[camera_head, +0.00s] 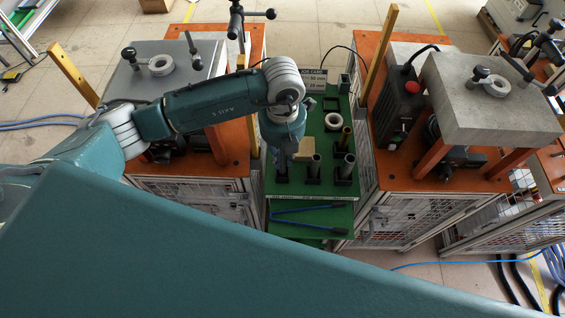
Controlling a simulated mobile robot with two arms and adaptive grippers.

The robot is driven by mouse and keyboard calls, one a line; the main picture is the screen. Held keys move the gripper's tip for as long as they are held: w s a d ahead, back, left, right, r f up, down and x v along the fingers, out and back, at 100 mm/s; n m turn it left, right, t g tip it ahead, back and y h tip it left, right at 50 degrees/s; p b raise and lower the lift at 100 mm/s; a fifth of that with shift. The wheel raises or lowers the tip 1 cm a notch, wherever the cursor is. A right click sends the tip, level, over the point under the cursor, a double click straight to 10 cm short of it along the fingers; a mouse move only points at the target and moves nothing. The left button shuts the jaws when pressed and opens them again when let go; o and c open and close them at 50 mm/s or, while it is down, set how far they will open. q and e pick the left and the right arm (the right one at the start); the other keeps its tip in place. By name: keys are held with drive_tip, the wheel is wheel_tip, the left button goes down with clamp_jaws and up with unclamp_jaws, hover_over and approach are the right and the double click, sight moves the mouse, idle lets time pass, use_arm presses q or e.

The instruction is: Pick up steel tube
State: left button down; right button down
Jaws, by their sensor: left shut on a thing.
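A green table (300,190) stands in the middle of the view with several tubes in dark square holders. One grey steel tube (315,166) stands upright at the front middle, and another grey tube (347,166) stands to its right. A brass-coloured tube (346,137) stands behind that one. My left arm reaches in from the left, and my left gripper (282,162) points down at the table's front left holder (282,178). It is shut on a steel tube there, mostly hidden by the gripper. I cannot tell whether that tube is clear of its holder. My right gripper is not in view.
A tan block (304,149) and a white ring (333,121) lie on the green table. A job card (313,80) stands at its back. Orange-topped heater stations flank the table; the right one carries a grey slab (490,115).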

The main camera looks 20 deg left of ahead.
use_arm(q)
wheel_tip(320, 180, up, 24)
drive_tip(key=p, duration=0.2)
idle(0.7)
